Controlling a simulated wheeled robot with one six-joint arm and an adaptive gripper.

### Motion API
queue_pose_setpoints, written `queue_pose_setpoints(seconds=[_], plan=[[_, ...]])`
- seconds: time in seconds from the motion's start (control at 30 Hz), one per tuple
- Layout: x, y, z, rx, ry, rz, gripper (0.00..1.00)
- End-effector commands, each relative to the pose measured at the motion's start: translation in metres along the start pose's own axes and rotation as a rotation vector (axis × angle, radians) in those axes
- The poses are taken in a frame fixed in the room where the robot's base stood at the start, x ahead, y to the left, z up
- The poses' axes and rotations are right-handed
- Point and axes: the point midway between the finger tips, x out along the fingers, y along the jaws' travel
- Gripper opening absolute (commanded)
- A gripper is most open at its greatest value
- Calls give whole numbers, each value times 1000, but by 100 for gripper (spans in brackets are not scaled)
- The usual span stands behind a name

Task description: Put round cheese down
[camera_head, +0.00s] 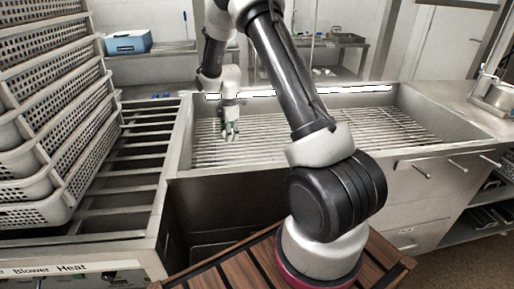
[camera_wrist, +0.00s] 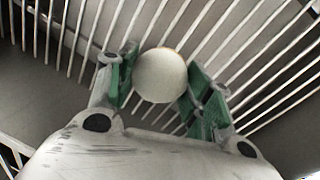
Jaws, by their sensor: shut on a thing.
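The round cheese (camera_wrist: 160,75) shows in the wrist view as a pale, smooth ball between the two green finger pads. My gripper (camera_wrist: 158,84) is shut on it. Below the cheese in that view are the bars of a metal rack; I cannot tell whether the cheese touches them. In the head view, my gripper (camera_head: 231,130) points down over the left part of the slatted rack (camera_head: 330,132) in the steel basin. The cheese is too small there to make out clearly.
A tall stack of perforated baskets (camera_head: 50,110) stands at the left on a barred counter (camera_head: 125,180). The basin's raised rim (camera_head: 270,170) surrounds the rack. A blue box (camera_head: 128,42) sits at the back left. The rack right of my gripper is clear.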

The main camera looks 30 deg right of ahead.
Motion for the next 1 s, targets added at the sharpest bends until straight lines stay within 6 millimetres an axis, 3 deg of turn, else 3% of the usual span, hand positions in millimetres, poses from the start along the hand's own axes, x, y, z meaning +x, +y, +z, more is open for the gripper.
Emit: queue_pose_setpoints(seconds=[0.1, 0.5, 0.87, 0.9, 1.0], plan=[[22, -4, 0, 1, 0, -3, 22], [68, -11, 0, 3, 0, -2, 22], [73, -11, 0, 3, 0, 0, 22], [74, -11, 0, 3, 0, 0, 52], [73, -11, 0, 3, 0, 0, 71]])
